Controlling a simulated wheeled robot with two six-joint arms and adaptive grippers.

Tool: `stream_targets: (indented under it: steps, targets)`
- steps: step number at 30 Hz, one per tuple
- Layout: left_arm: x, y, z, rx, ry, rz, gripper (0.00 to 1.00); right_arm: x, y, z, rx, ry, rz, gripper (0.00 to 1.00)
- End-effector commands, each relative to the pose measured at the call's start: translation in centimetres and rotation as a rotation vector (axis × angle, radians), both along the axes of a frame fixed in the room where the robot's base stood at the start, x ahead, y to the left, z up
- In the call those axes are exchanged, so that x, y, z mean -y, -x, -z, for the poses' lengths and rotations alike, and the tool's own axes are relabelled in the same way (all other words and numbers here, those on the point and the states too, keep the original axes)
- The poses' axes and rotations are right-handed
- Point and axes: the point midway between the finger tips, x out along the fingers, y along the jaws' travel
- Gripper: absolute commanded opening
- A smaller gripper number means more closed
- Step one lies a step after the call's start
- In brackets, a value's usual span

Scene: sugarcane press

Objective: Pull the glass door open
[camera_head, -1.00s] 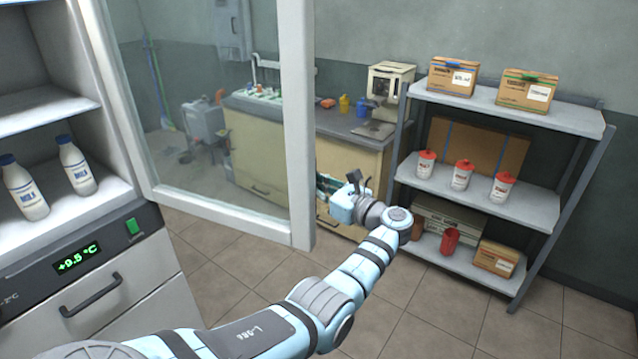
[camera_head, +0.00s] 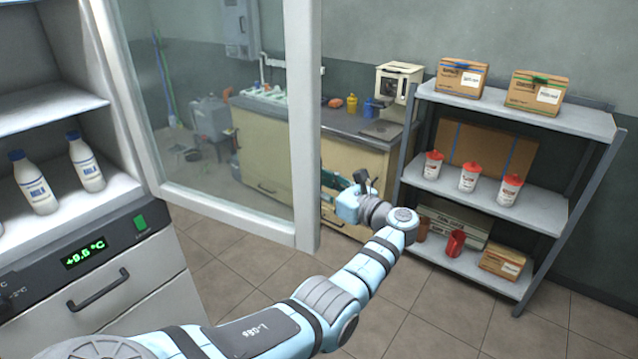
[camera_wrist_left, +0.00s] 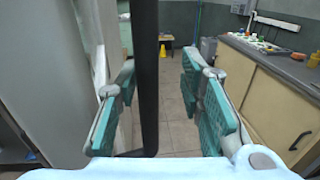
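The glass door (camera_head: 225,130) of the milk fridge stands swung well open in the head view, its white frame post (camera_head: 303,130) upright near the middle. My left gripper (camera_head: 347,207) is just right of the post's lower part; its fingertips are hard to make out there. In the left wrist view, the two teal-padded fingers of the left gripper (camera_wrist_left: 162,85) are spread apart. A dark vertical bar (camera_wrist_left: 147,75), apparently the door's handle, runs between them, nearer the left finger, with a gap to the right finger. My right gripper is not in view.
The fridge holds milk bottles (camera_head: 87,163) above a lower drawer handle (camera_head: 98,290). A grey shelf rack (camera_head: 545,208) with boxes and red-lidded containers stands at the right. A counter (camera_head: 345,125) runs along the back. The tiled floor (camera_head: 440,320) in front is clear.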

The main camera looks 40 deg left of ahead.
Motion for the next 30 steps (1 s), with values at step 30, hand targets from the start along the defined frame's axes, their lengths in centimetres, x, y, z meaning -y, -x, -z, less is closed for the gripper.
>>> stream_targets:
  steps: [30]
  targets:
    - [11.8, 1.3, 0.0, 0.0, 0.001, 0.0, 0.35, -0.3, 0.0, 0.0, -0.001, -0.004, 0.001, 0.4]
